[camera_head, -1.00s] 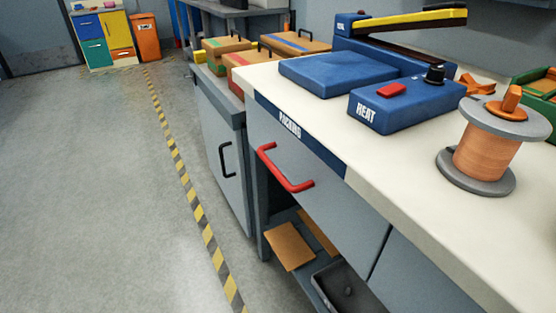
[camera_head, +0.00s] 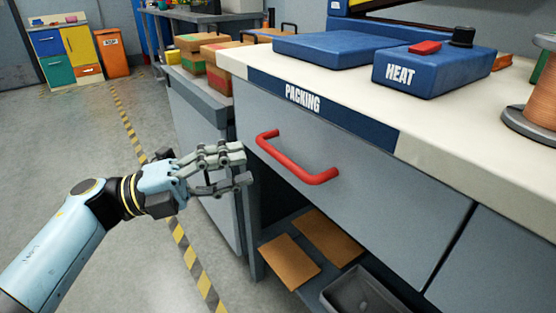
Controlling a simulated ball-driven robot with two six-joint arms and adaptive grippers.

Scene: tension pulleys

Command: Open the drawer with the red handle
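The red handle (camera_head: 298,160) is a bar on the front of a grey drawer (camera_head: 375,188) under the bench top with the "PACKING" label. The drawer front looks flush with the bench. My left gripper (camera_head: 246,164) comes in from the left and is just left of the handle, with a gap between them in the picture. Its fingers are spread apart, with nothing between them. My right gripper is not in view.
A blue HEAT box (camera_head: 432,72) and a copper spool (camera_head: 541,105) stand on the bench top (camera_head: 440,125). Below the drawer, a shelf holds brown cardboard pieces (camera_head: 290,262) and a dark bin (camera_head: 362,292). The floor at left (camera_head: 60,150) is clear.

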